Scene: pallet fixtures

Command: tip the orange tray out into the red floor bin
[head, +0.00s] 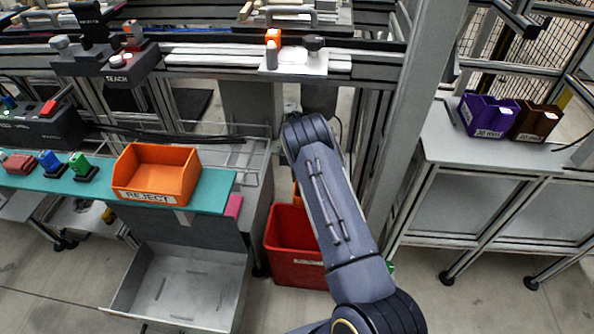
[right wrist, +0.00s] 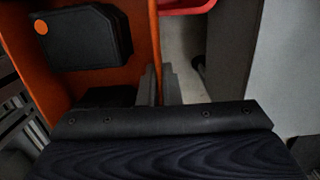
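An orange tray (right wrist: 157,40) shows in the right wrist view, with dark blocks (right wrist: 85,38) inside, one bearing an orange dot. My right gripper (right wrist: 160,85) has a finger on each side of the tray's wall and is shut on it. In the head view my right arm hides the gripper and most of this tray; only an orange sliver (head: 297,194) shows. The red floor bin (head: 290,240) stands on the floor just below, partly behind my arm. Its red edge (right wrist: 186,6) shows at the top of the right wrist view. My left gripper is out of view.
An orange bin marked REJECT (head: 155,175) sits on a teal shelf (head: 215,190) at left, beside several small coloured parts. A grey metal tray (head: 180,285) is below. A grey post (head: 415,120) rises right of my arm. Purple (head: 485,115) and brown (head: 535,122) bins stand right.

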